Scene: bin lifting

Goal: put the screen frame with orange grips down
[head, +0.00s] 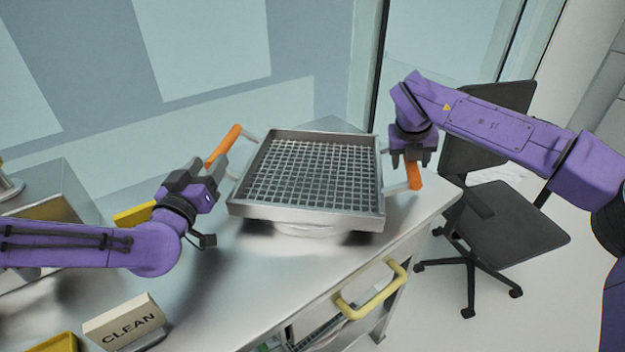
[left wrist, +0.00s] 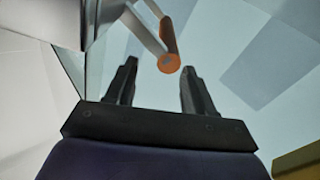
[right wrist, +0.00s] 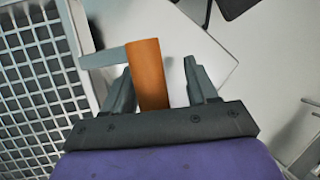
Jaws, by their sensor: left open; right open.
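The screen frame (head: 308,213) is a square metal tray with a wire mesh floor and an orange grip on each side. It is over the steel table (head: 290,270), with something pale and round under it; whether it touches is unclear. My left gripper (head: 222,172) is open beside the left orange grip (head: 222,146); in the left wrist view that grip (left wrist: 169,45) is beyond the fingertips, apart from them. My right gripper (head: 412,165) is open at the right orange grip (head: 414,176); in the right wrist view the grip (right wrist: 148,75) lies between the open fingers.
A "CLEAN" block (head: 124,322) and a yellow bin (head: 55,343) are at the front left. A yellow drawer handle (head: 371,290) juts from the table's front. A black office chair (head: 505,220) stands to the right. Bare table top lies in front of the frame.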

